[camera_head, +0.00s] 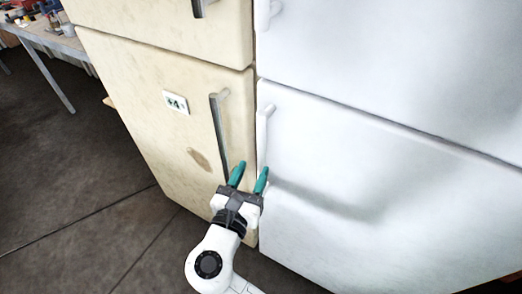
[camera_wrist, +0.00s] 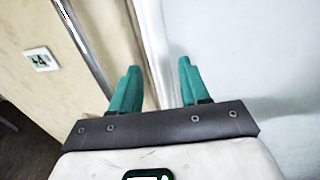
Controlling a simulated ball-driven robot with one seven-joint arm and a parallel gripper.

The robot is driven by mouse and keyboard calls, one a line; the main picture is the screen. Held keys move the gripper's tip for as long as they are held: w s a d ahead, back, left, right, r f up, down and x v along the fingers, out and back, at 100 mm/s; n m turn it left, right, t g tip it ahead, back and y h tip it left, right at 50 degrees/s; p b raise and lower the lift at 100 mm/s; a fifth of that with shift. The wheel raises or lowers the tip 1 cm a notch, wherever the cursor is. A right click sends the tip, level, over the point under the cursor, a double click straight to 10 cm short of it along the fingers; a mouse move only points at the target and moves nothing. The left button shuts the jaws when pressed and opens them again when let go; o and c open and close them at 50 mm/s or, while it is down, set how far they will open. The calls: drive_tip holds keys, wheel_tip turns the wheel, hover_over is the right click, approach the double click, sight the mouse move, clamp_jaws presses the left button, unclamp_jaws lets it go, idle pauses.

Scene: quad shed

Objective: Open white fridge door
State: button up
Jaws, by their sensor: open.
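The white fridge has a large lower door (camera_head: 400,190) and an upper door (camera_head: 400,60); both look shut. The lower door's white vertical handle (camera_head: 264,135) is near its left edge. My gripper (camera_head: 251,170) is open, with two teal fingers pointing up toward the lower part of this handle. In the wrist view my gripper (camera_wrist: 159,66) shows a pale vertical strip between its fingers; I cannot tell whether it is the handle or the fridge's edge. The white door surface (camera_wrist: 240,60) fills the right side there. No contact is clear.
A worn cream fridge (camera_head: 150,100) stands close on the left, with its metal handle (camera_head: 219,130) just left of my gripper. A small label (camera_head: 175,102) is on its door. A workbench (camera_head: 50,38) stands at the far left. The dark floor (camera_head: 70,180) at left is clear.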

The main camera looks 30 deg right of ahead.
sight(260, 157)
drive_tip(key=x, duration=0.6)
drive_tip(key=shift+w+d, duration=0.15)
drive_tip(key=shift+d, duration=0.2)
drive_tip(key=shift+c, duration=0.4)
clamp_jaws()
